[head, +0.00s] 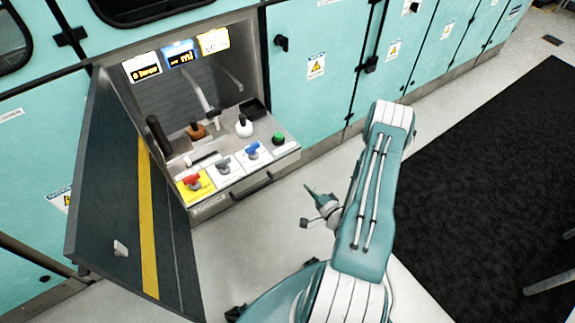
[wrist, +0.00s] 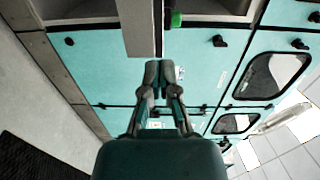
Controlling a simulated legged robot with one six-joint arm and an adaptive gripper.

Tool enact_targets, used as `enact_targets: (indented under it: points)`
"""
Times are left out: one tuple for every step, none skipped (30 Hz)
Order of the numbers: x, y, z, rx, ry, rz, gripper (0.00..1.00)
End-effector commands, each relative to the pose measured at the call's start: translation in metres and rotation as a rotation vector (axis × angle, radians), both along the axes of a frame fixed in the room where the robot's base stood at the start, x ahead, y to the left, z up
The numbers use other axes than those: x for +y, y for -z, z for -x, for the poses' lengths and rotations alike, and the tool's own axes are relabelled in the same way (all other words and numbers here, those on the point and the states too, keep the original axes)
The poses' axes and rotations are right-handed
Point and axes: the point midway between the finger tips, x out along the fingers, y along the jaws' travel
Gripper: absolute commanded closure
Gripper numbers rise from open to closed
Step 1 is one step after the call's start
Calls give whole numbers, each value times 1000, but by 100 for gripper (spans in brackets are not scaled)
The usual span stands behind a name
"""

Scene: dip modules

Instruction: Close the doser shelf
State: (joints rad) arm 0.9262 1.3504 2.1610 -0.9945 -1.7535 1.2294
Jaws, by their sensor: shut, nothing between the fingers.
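The doser shelf (head: 235,168) is a grey panel with several coloured knobs and handles, sticking out of an open recess in the teal cabinet in the head view. Its front edge faces the floor and my arm. In the wrist view a pale part of the shelf (wrist: 138,28) shows at the top, with a green knob (wrist: 175,18) beside it. My gripper (head: 312,204) is to the right of and in front of the shelf, apart from it in the head view. In the wrist view my gripper (wrist: 158,72) is shut and empty, its fingertips just below the shelf's picture edge.
A dark door with a yellow stripe (head: 146,215) stands open left of the shelf. Lit displays (head: 180,54) hang above the shelf. Closed teal cabinet doors (head: 330,50) continue to the right. Grey floor and a black mat (head: 490,190) lie clear at right.

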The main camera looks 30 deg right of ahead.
Motion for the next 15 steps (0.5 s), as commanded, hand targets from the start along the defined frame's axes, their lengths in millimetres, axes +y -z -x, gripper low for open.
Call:
enact_targets:
  points:
    - [1,2,4,-12,6,-22,100]
    - [1,3,5,-18,8,-30,100]
    - [2,3,5,-23,9,-36,100]
    - [2,3,4,-25,9,-38,100]
    - [2,3,2,-26,9,-38,100]
    - [2,2,-1,-26,8,-37,100]
    - [2,2,-4,-26,7,-36,100]
    - [3,2,-8,-26,6,-35,100]
    - [3,2,-14,-26,6,-34,100]
    - [4,2,-20,-26,4,-34,100]
    - [4,2,-25,-26,5,-33,100]
    - [4,2,-33,-26,4,-32,100]
    - [4,2,-39,-26,4,-33,100]
    - [5,2,-44,-26,4,-32,100]
    - [5,2,-52,-26,4,-33,100]
